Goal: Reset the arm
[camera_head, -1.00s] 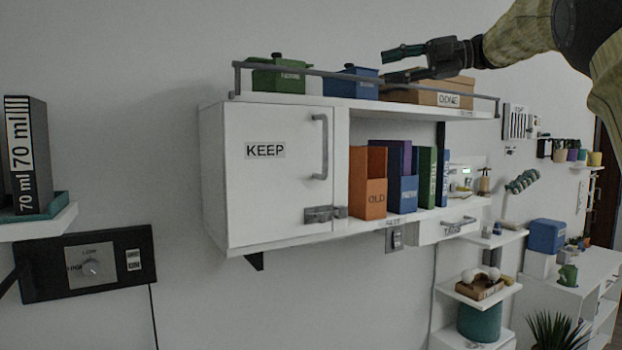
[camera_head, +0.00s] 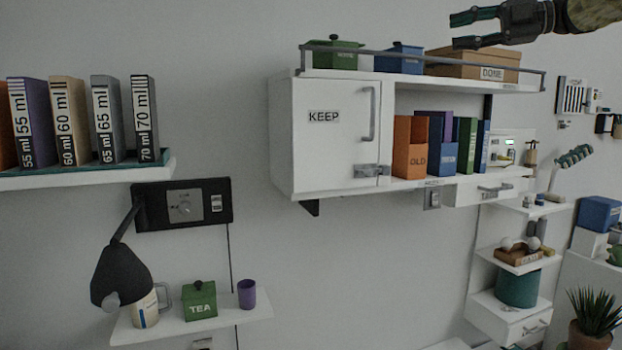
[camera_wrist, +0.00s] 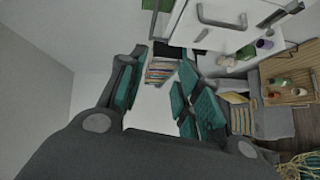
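My gripper (camera_head: 465,31) is at the upper right of the head view, in front of the wall and just above the DONE box (camera_head: 480,65). Its teal-padded fingers point left and stand apart with nothing between them. In the wrist view the two fingers (camera_wrist: 158,92) also show, spread wide and empty. The white wall cabinet (camera_head: 290,150) with its shut KEEP door (camera_head: 335,140) is below and left of the gripper.
On the cabinet top, a rail (camera_head: 420,58) fronts a green box (camera_head: 330,56) and a blue box (camera_head: 400,60). Below are an OLD holder (camera_head: 410,150) and books. At left are a bookshelf (camera_head: 85,178), a black lamp (camera_head: 120,272) and a TEA box (camera_head: 200,300). The central wall is bare.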

